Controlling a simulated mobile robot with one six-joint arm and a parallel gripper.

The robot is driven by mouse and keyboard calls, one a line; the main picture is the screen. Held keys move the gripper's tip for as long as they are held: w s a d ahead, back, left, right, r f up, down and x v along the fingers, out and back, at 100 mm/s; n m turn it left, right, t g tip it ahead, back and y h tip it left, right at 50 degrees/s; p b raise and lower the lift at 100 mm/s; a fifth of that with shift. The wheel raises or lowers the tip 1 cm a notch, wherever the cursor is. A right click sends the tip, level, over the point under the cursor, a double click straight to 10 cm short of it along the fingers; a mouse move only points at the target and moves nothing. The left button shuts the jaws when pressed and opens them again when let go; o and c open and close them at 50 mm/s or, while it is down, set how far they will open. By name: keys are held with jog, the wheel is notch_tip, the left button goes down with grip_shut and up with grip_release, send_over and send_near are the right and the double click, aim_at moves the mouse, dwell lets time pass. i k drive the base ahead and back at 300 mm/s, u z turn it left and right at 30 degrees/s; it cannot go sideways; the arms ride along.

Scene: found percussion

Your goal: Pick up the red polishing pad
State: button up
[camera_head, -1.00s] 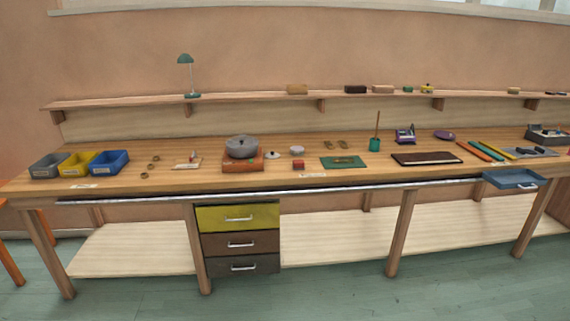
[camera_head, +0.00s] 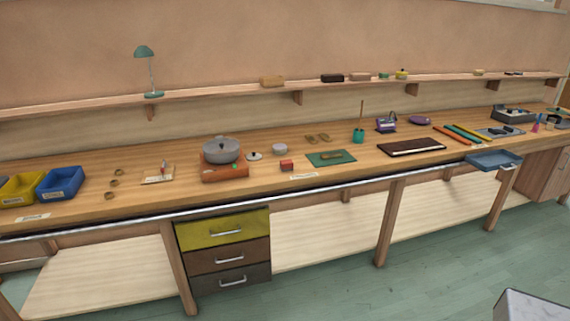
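A small red block (camera_head: 287,165), which looks like the red polishing pad, lies on the wooden workbench (camera_head: 130,210) near its front edge. It sits right of the orange-red box (camera_head: 224,173) that bears a grey pot (camera_head: 221,150), and left of a green mat (camera_head: 331,158). It is small in the view, and nothing covers it. My gripper is not in view.
A small whitish pot (camera_head: 280,149) stands behind the red block. A metal rail (camera_head: 130,222) runs along the bench front, above a drawer unit (camera_head: 228,257). A blue tray (camera_head: 494,160) juts out at the right. Green floor (camera_head: 420,265) in front is mostly clear.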

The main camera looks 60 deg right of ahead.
aim_at(286, 165)
jog(key=z, duration=0.35)
jog(key=i, duration=1.05)
jog(key=z, duration=0.45)
